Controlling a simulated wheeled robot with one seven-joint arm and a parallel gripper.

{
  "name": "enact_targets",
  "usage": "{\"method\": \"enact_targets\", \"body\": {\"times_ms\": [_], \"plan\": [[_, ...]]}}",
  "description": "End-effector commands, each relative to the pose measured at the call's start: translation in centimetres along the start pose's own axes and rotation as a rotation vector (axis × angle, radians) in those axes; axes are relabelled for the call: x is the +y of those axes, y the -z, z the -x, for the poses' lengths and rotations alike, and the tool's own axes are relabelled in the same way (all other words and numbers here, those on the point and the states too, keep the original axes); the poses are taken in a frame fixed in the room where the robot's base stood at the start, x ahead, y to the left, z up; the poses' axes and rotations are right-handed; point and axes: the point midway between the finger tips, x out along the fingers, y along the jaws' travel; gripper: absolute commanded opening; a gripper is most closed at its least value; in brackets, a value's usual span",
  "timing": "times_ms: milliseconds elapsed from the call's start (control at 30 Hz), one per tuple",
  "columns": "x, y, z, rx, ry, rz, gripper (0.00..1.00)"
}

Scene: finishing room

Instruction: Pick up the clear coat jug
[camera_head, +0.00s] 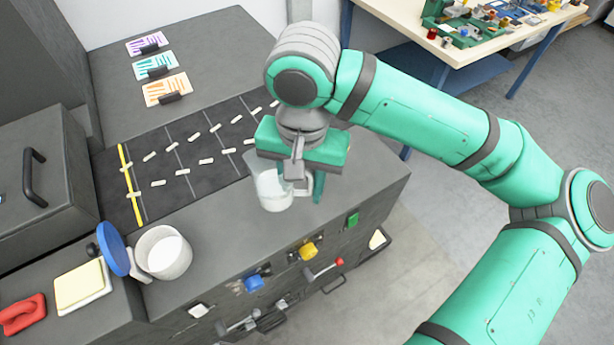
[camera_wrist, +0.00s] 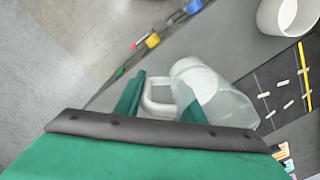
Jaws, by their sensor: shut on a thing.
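The clear coat jug (camera_head: 273,188) is a translucent jug with whitish liquid, near the front edge of the dark grey bench. It stands partly hidden under my gripper (camera_head: 302,180). In the wrist view the jug (camera_wrist: 212,95) has its white handle (camera_wrist: 157,95) between the two green fingers. My gripper (camera_wrist: 158,100) is shut on that handle, pointing down. I cannot tell whether the jug's base touches the bench.
A white tub (camera_head: 163,252) with a blue lid (camera_head: 114,248) beside it stands to the left. A black mat (camera_head: 185,150) with small pale pieces lies behind the jug. Knobs and handles line the bench front. A red tool (camera_head: 22,314) lies at far left.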

Motion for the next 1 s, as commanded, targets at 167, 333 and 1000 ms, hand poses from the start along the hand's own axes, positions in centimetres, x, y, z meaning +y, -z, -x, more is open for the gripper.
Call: {"method": "enact_targets", "body": {"times_ms": [167,333,1000], "plan": [[-0.1,-1.7,0.8,0.002,0.000,0.002,0.01],[-0.2,-3.1,1.4,0.002,-0.001,0.001,0.01],[-0.3,-5.6,2.5,0.001,0.000,0.001,0.01]]}}
